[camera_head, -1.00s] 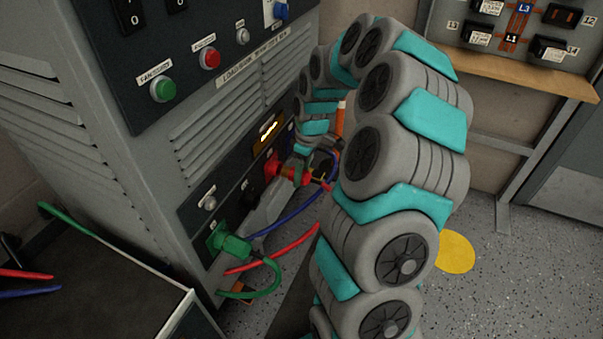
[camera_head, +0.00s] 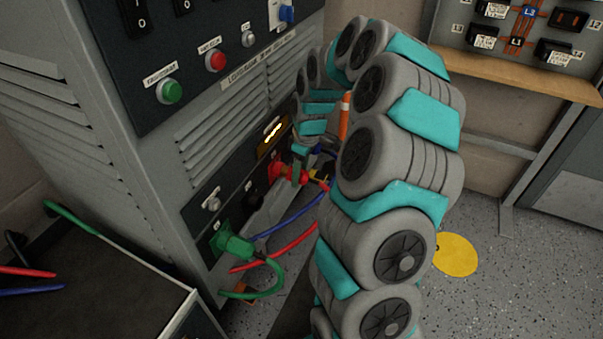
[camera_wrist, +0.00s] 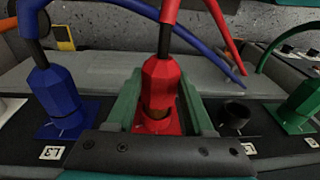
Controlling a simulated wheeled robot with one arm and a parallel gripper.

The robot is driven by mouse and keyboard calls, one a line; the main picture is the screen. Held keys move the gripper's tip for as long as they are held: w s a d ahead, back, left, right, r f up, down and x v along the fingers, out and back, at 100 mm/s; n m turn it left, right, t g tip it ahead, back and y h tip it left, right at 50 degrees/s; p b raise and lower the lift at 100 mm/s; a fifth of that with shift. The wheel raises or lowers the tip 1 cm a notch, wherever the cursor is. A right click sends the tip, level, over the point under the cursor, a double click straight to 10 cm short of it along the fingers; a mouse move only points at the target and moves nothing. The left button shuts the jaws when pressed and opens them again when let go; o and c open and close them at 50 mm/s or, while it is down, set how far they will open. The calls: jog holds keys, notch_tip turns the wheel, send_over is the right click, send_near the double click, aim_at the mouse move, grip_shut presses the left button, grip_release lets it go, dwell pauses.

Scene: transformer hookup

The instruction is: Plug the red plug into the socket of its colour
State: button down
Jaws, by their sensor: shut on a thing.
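The red plug (camera_wrist: 161,85) stands upright in the wrist view, with its red cable rising from the top. My gripper (camera_wrist: 160,112) is shut on it, one finger on each side. The plug is in line with the red socket (camera_wrist: 158,127) and at its mouth. A brownish band shows between the plug body and the socket plate, so I cannot tell whether it is fully seated. In the head view the red plug (camera_head: 292,174) meets the red socket (camera_head: 275,170) on the cabinet's lower panel, partly hidden by my arm.
A blue plug (camera_wrist: 54,92) sits in the blue socket beside the L3 label. A green plug (camera_wrist: 302,100) sits in the green socket. An empty black socket (camera_wrist: 234,117) lies between red and green. Loose red (camera_head: 285,250) and blue cables (camera_head: 290,222) hang before the cabinet.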

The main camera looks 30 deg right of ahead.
jog(key=shift+w+a, duration=0.55)
jog(key=shift+w, duration=0.1)
grip_release()
dwell(0.7)
jog(key=shift+r, duration=0.1)
jog(key=shift+s+d+r+p, duration=0.15)
jog(key=shift+r+p, duration=0.2)
jog(key=shift+r, duration=0.75)
jog(key=shift+w+d+r+p, duration=0.1)
jog(key=shift+d+r+p, duration=0.15)
jog(key=shift+r, duration=0.85)
jog(key=shift+s+d+r+p, duration=0.1)
jog(key=shift+r+p, duration=0.3)
jog(key=shift+r, duration=0.8)
